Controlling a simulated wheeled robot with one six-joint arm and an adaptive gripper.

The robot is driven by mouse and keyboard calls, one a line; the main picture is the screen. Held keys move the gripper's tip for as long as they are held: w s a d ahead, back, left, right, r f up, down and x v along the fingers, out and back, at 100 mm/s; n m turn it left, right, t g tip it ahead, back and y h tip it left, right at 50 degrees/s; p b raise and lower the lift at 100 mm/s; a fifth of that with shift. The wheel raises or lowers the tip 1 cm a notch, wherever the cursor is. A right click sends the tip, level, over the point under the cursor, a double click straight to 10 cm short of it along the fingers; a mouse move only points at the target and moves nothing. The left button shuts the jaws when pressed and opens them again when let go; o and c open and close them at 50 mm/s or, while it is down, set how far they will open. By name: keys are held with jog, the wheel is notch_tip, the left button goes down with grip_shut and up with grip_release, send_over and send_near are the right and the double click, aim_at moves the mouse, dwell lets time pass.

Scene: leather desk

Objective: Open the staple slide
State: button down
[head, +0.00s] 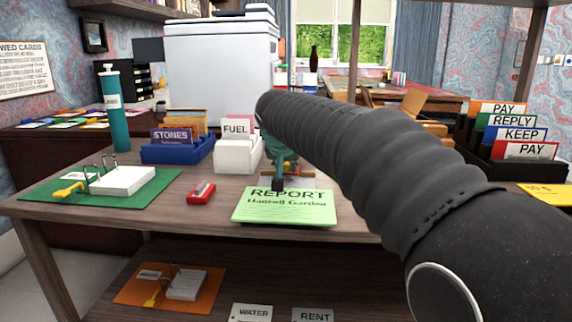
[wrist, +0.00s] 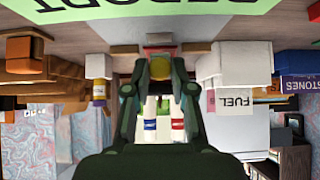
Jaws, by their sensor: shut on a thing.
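My gripper (head: 280,165) is low over the desk just behind the green report, partly hidden by my dark arm. In the wrist view, its two fingers (wrist: 159,88) are closed in around a small yellow piece (wrist: 160,68), with a red part showing just beyond it. I cannot tell whether this piece is the staple slide, as most of it is hidden by the fingers. A pale grey plate shows beside the gripper in the head view. No whole stapler shows clearly in either view.
The green report (head: 285,206) lies at the desk's front edge. A red object (head: 201,193) lies to its left. White FUEL (head: 237,157) and blue STONES (head: 178,152) card boxes stand left of the gripper. A teal cylinder (head: 114,110) and green mat (head: 60,192) are farther left.

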jog(key=s+b, duration=0.4)
jog(key=s, duration=0.3)
jog(key=shift+s+a, duration=0.15)
jog(key=shift+s, duration=0.15)
jog(key=c, duration=1)
grip_release()
jog(key=shift+r, duration=0.1)
jog(key=v, duration=1.2)
